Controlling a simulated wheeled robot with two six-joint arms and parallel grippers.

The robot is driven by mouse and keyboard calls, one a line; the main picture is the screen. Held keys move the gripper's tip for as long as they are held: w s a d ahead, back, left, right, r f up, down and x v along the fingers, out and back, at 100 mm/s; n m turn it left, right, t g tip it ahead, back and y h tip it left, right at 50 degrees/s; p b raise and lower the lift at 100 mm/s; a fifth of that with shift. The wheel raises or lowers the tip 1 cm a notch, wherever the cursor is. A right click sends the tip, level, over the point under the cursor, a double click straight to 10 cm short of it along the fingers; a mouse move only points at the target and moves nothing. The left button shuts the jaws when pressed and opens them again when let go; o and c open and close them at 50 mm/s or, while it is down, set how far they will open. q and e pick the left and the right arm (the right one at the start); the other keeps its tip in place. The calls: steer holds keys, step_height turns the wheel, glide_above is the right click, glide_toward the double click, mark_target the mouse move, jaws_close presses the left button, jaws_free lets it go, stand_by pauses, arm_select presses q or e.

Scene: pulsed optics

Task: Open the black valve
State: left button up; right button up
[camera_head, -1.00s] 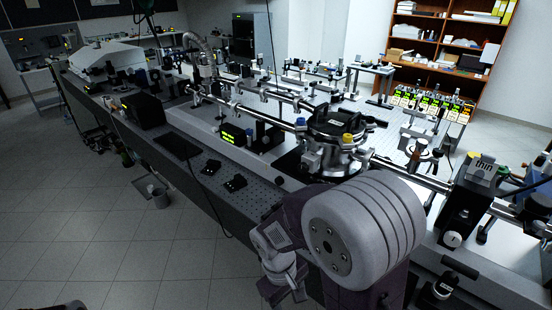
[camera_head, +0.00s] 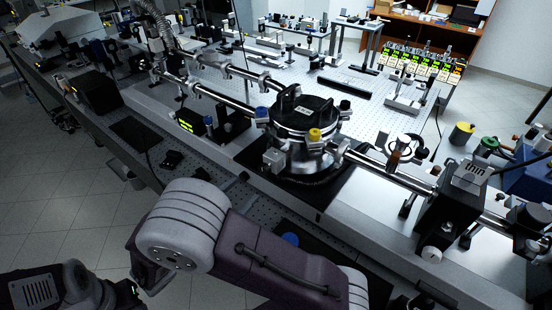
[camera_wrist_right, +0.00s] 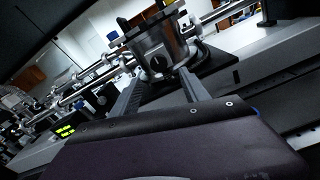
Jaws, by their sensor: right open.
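A silver round chamber with a black lid (camera_head: 303,117) stands on the optical table. It carries a blue knob (camera_head: 262,112) and a yellow knob (camera_head: 314,134). In the right wrist view, a dark round knob (camera_wrist_right: 158,65), which looks like the black valve, faces me from the chamber's side. My right gripper (camera_wrist_right: 159,80) is open and empty, its two fingers pointing toward the chamber on either side below this knob. I cannot tell how far the fingertips are from it. In the head view my right arm fills the lower middle; its fingers do not show clearly. My left gripper is not seen.
Steel beam tubes (camera_head: 225,97) run from the chamber on both sides. A black box with a white knob (camera_head: 431,254) stands to the right. A green-lit display box (camera_head: 187,121) is left of the chamber. Several small posts and mounts stand on the perforated table.

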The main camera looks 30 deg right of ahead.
mark_target(262, 172)
steer(key=p+x, duration=0.1)
steer(key=x, duration=0.5)
steer(key=shift+d+r, duration=0.2)
steer(key=shift+d, duration=0.05)
steer(key=shift+w+d, duration=0.15)
steer(key=shift+d, duration=0.2)
steer(key=shift+a, duration=0.2)
steer(key=shift+d, duration=0.1)
steer(key=shift+c, duration=0.2)
steer(key=shift+d, duration=0.1)
steer(key=c, duration=0.5)
steer(key=shift+w, duration=0.1)
jaws_close()
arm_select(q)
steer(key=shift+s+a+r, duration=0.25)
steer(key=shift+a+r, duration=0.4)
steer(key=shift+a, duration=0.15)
